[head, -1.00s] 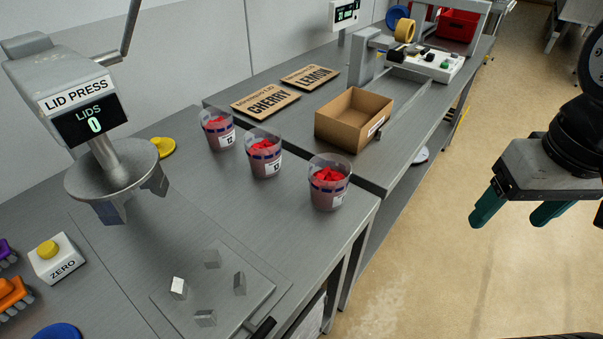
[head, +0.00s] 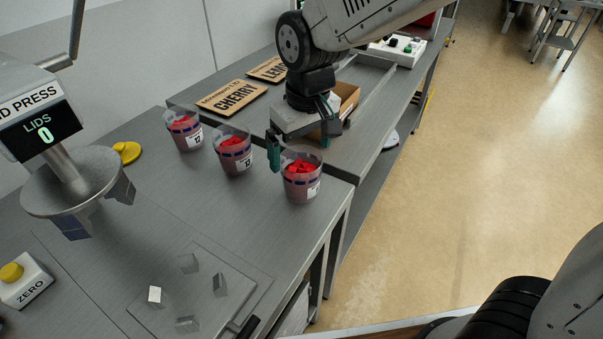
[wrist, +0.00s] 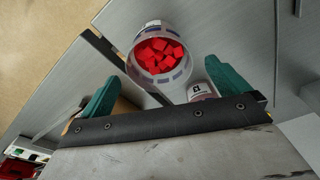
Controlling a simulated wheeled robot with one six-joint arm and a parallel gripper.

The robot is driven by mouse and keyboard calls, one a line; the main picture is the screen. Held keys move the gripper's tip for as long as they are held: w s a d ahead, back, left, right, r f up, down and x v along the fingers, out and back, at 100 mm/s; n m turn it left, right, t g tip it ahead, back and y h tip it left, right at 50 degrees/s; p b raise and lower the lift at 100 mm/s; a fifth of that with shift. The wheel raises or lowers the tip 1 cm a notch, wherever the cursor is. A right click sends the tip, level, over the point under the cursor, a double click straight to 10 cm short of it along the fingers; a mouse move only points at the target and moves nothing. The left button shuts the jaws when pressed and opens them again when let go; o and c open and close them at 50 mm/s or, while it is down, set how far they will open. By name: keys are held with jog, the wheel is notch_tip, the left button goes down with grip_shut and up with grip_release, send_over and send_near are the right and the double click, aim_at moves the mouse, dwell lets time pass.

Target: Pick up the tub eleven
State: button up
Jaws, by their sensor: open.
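Three clear tubs of red pieces stand in a row on the grey bench in the head view: a left tub (head: 184,132), a middle tub (head: 233,152) and a right tub (head: 302,182). Their label numbers are too small to read surely, so I cannot tell which is tub eleven. My gripper (head: 299,146) is open, with teal fingers pointing down just above and behind the right tub. In the wrist view a tub (wrist: 160,50) lies ahead between the open fingers, not gripped. Another tub (wrist: 203,92) is partly hidden behind the finger on the right.
A lid press (head: 75,180) stands at the left, with a yellow lid (head: 127,151) near it. An open cardboard box (head: 347,97) is partly hidden behind my gripper. A CHERRY board (head: 232,97) lies behind the tubs. The bench between tubs and front fixture is clear.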

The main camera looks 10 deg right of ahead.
aim_at(301, 159)
jog(key=f, duration=0.5)
jog(key=shift+w+a+f, duration=0.15)
jog(key=shift+w+f, duration=0.1)
jog(key=shift+w, duration=0.05)
jog(key=c, duration=1.1)
jog(key=shift+r, duration=0.1)
